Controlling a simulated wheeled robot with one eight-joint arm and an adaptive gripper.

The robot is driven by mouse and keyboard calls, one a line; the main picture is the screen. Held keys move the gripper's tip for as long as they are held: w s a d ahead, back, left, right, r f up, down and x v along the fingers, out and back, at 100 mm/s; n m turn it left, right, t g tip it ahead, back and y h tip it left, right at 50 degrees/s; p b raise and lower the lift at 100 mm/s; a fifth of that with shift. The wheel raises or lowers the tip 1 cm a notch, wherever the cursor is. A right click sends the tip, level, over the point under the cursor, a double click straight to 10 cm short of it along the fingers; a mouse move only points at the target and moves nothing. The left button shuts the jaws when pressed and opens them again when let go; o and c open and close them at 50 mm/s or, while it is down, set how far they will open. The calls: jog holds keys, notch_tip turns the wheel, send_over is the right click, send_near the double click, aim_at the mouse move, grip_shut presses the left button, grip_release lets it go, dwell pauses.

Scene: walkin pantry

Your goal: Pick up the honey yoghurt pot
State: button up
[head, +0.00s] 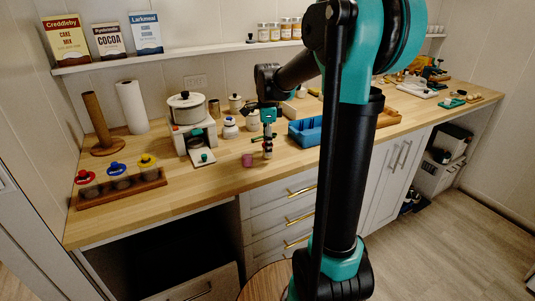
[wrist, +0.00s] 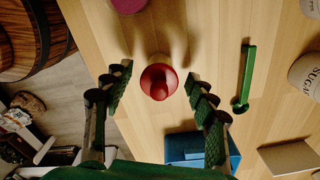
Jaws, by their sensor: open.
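My gripper (head: 267,146) hangs pointing down over the front part of the wooden counter, with its fingers spread. In the wrist view my gripper (wrist: 158,80) has a small red-topped item (wrist: 158,81) between its open fingers, seen from above; I see a gap on both sides. A small pink pot (head: 247,160) stands just left of the gripper on the counter; a pink-purple round top (wrist: 128,4) shows at the upper edge of the wrist view. No label on either small item can be read, so I cannot tell which is honey yoghurt.
A blue crate (head: 305,132) stands right of the gripper. A green spoon-like utensil (wrist: 244,80) and a sugar canister (wrist: 306,76) lie to the right in the wrist view. A wooden rack (head: 120,190) with lidded jars is at the left. The front counter between is clear.

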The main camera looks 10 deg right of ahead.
jog(key=shift+f, duration=0.75)
jog(key=shift+c, duration=0.3)
jog(key=c, duration=1.2)
jog(key=shift+r, duration=0.1)
